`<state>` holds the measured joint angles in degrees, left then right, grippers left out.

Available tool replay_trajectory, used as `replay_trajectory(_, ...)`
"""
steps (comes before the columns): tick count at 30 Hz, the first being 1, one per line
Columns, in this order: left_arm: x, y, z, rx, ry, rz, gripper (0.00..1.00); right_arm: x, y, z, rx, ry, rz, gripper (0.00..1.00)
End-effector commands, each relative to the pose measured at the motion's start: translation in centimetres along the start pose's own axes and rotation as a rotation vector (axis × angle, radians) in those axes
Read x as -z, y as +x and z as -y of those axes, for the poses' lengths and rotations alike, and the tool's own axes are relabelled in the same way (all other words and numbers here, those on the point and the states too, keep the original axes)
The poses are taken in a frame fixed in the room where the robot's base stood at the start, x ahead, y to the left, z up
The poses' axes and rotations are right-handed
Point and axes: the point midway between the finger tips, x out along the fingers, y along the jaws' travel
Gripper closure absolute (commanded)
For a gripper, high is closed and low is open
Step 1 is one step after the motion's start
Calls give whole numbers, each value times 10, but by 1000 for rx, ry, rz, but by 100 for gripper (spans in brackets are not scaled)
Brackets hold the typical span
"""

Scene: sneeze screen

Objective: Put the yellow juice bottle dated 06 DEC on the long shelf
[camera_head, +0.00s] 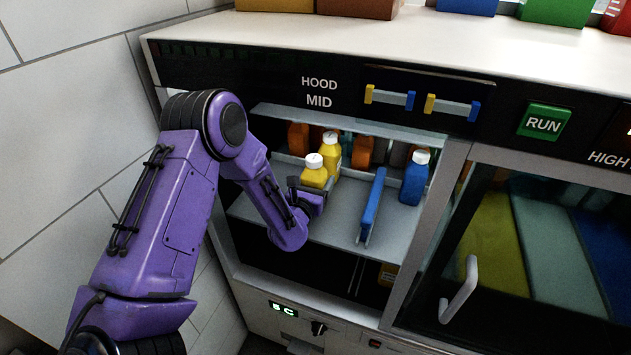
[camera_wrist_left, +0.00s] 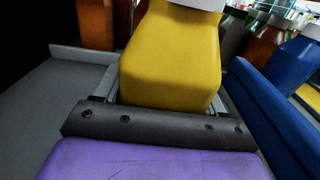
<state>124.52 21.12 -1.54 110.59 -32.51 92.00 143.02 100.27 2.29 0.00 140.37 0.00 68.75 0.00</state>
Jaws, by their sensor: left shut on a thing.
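A yellow bottle with a white cap (camera_head: 314,175) is in the cabinet, just above or on the long grey shelf (camera_head: 330,222); I cannot tell whether it touches the shelf. My left gripper (camera_head: 312,188) is shut on this bottle. It fills the middle of the left wrist view (camera_wrist_left: 172,60), upright or nearly so. No date is readable on it. A second yellow bottle (camera_head: 332,155) stands close behind it. My right gripper is not in view.
A blue divider (camera_head: 371,205) stands on the shelf to the right, with a blue bottle (camera_head: 413,180) beyond it. Orange bottles (camera_head: 299,138) stand at the back. The hood edge (camera_head: 330,118) runs above. A glass door with a handle (camera_head: 460,290) is at right.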

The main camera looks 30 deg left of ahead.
Motion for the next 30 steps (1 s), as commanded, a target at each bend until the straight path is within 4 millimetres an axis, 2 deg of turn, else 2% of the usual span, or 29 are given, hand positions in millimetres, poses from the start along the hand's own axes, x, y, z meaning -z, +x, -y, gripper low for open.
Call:
replay_trajectory(11,6,0,0,-2,-2,4,85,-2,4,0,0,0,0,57)
replay_trajectory(12,7,0,0,-2,-2,3,27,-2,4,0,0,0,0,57)
replay_trajectory(14,6,0,0,-1,-1,2,7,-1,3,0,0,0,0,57)
replay_trajectory(15,6,0,0,-1,-1,2,5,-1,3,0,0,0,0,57)
replay_trajectory(25,1,-2,0,0,0,2,5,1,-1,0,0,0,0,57)
replay_trajectory(30,6,-38,0,0,-3,0,5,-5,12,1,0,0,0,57)
